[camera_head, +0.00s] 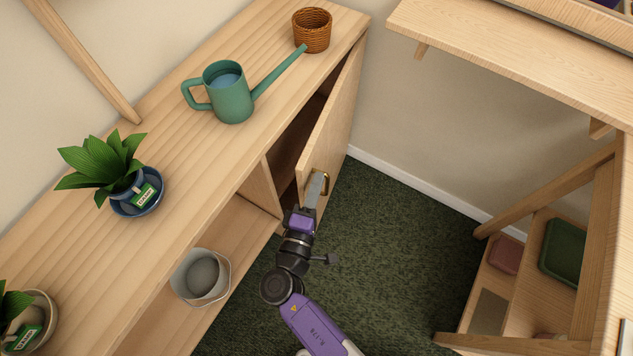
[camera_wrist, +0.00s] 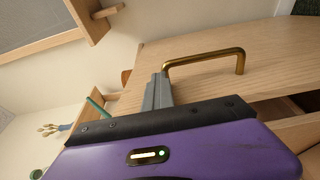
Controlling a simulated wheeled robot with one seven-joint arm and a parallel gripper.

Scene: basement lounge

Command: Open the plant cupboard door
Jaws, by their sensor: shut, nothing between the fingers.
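The pale wood cupboard door (camera_head: 338,118) stands ajar at the right end of the long cabinet, with a dark gap showing behind its free edge. Its brass bar handle (camera_head: 326,183) is on the outer face near the free edge. In the wrist view the handle (camera_wrist: 205,59) stands out from the door face (camera_wrist: 195,88). My gripper (camera_head: 314,186) is shut and empty at the handle. In the wrist view its grey fingers (camera_wrist: 158,90) are together beside the handle's left end; I cannot tell whether they touch it.
On the cabinet top (camera_head: 185,165) stand a green watering can (camera_head: 232,104), a wicker basket (camera_head: 312,32) and a potted plant (camera_head: 108,170). A grey bucket (camera_head: 200,277) sits in an open shelf. A wooden shelf unit (camera_head: 520,262) stands right; dark green carpet (camera_head: 385,240) between is clear.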

